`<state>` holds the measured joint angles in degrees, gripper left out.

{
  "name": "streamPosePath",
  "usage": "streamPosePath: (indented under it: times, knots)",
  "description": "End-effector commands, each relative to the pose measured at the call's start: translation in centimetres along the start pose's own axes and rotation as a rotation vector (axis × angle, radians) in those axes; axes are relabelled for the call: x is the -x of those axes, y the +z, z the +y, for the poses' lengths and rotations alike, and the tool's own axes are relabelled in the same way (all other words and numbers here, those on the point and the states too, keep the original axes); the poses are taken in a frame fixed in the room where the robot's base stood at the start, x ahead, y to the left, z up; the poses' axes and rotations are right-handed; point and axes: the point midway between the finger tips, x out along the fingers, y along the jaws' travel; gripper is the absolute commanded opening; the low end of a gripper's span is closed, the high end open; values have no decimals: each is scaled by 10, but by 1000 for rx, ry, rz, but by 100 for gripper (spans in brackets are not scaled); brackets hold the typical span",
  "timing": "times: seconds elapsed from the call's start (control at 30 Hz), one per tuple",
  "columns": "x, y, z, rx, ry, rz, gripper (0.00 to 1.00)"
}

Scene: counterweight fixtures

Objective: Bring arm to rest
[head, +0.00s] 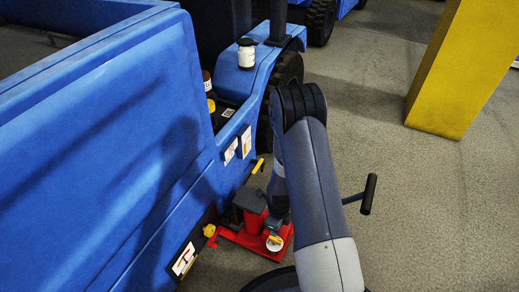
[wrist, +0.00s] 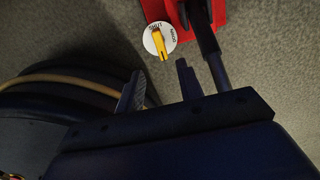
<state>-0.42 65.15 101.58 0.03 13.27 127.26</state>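My arm reaches down beside a blue vehicle (head: 120,110) in the head view. My gripper (wrist: 158,82) shows in the wrist view with its two fingers apart and nothing between them. Just beyond the fingertips is a round white dial (wrist: 160,40) with a yellow pointer and dark lettering. The dial sits at the edge of a red fixture (wrist: 205,12). In the head view the red fixture (head: 232,238) stands on the floor against the vehicle, and the dial (head: 274,242) is low on it. My arm partly hides the fixture there.
A black handle (head: 368,195) on a rod sticks out right of my arm. A yellow post (head: 462,70) stands at the upper right. Grey floor (head: 430,220) lies open to the right.

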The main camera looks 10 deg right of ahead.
Motion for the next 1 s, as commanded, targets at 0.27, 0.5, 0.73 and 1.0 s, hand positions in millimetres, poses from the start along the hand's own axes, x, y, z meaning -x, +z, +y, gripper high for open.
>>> streamPosePath:
  times: [0.27, 0.5, 0.73, 1.0]
  knots:
    - [-52, 0, 0, 0, 2, 1, 35]
    - [-90, 0, 0, 0, 1, 1, 35]
    - [-104, 0, 0, 2, -1, 0, 35]
    - [-102, 0, 0, 12, 0, 0, 35]
